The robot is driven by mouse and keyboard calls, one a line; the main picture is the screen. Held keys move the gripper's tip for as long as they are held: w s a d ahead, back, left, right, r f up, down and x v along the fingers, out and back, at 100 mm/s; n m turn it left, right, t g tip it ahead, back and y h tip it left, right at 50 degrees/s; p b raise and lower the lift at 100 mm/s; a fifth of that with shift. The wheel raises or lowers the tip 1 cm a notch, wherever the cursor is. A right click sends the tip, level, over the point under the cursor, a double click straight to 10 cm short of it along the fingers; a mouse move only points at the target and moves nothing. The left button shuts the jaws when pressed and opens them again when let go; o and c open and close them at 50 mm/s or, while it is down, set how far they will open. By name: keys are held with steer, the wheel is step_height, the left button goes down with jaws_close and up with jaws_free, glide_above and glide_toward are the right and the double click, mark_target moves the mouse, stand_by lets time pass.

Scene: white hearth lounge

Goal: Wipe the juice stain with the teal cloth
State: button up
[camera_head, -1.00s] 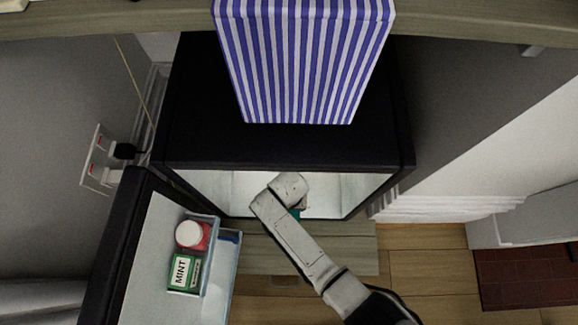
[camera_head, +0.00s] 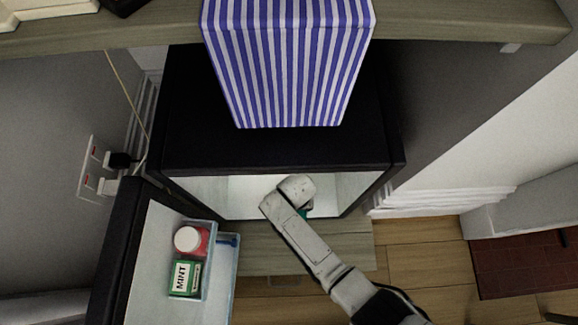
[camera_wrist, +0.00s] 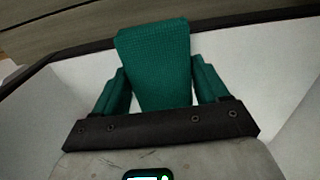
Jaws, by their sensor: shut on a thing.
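The teal cloth (camera_wrist: 153,55) is folded and held upright between the fingers of my gripper (camera_wrist: 160,88) in the wrist view. My gripper is shut on it. In the head view only a small teal patch of the cloth (camera_head: 304,213) shows beside my arm's last link, inside the open black fridge (camera_head: 280,152). The gripper's fingers are hidden there by my arm. White inner walls of the fridge surround the cloth in the wrist view. I see no juice stain in either view; the fridge floor is mostly hidden by my arm and the fridge top.
The fridge door (camera_head: 115,240) stands open at left; its shelf bin holds a red jar with white lid (camera_head: 190,240) and a green mint box (camera_head: 184,278). A blue-striped box (camera_head: 288,65) stands on the fridge.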

steer(key=shift+s+d+p, duration=0.1)
steer(key=shift+d+p, duration=0.6)
steer(key=shift+d, duration=1.4)
steer(key=shift+f, duration=0.15)
steer(key=shift+a, duration=1.9)
steer(key=shift+a+b, duration=0.6)
steer(key=shift+a, duration=1.2)
step_height(320, 180, up, 6)
steer(key=p, duration=0.6)
